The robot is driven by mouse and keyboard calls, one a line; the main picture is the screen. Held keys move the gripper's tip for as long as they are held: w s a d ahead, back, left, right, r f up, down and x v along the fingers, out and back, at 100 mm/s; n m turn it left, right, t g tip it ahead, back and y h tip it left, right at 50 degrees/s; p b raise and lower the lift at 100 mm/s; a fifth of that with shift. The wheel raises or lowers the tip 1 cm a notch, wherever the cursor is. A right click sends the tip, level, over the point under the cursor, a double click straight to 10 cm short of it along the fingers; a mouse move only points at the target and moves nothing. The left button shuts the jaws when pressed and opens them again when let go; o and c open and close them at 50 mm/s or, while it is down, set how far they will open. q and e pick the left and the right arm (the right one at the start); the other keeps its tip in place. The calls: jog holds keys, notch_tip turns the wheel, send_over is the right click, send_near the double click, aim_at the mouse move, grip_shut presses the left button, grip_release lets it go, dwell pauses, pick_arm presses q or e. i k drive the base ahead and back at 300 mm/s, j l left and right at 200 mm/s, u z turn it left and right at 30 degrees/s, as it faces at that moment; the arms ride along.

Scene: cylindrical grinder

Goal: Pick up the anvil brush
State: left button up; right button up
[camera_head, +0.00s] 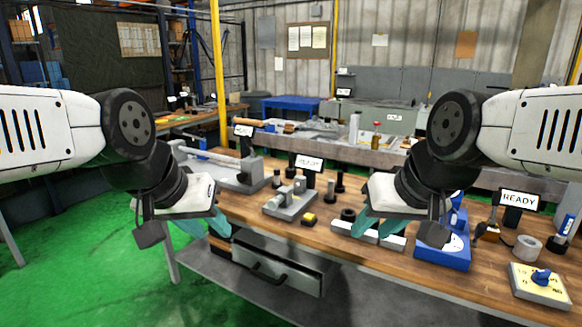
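I cannot tell for sure which item is the anvil brush. A brush-like tool with a wooden handle (248,122) lies at the back of the bench, left of centre. A small brown and dark item (487,231), which may also be a brush, stands at the right beside a blue-based device. My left gripper (207,232) hangs over the bench's front left edge, its teal fingers apart and empty. My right gripper (374,232) is over the front middle, beside grey blocks, its teal fingers apart and empty. Neither gripper touches either brush-like item.
A grey drawer (278,268) is below the front edge. Bare wood lies along the front.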

aim_at(290, 154)
jog(key=i+j, duration=0.35)
jog(key=i+j+u, duration=0.15)
jog(key=i+j, duration=0.2)
jog(key=i, duration=0.2)
jog(key=i+j, duration=0.25)
jog(key=i, duration=0.2)
jog(key=i+j+u, duration=0.1)
jog(key=i+j, duration=0.2)
jog(key=i, duration=0.2)
jog(key=i+j+u, duration=0.1)
jog(key=i+j, duration=0.15)
jog(key=i, duration=0.2)
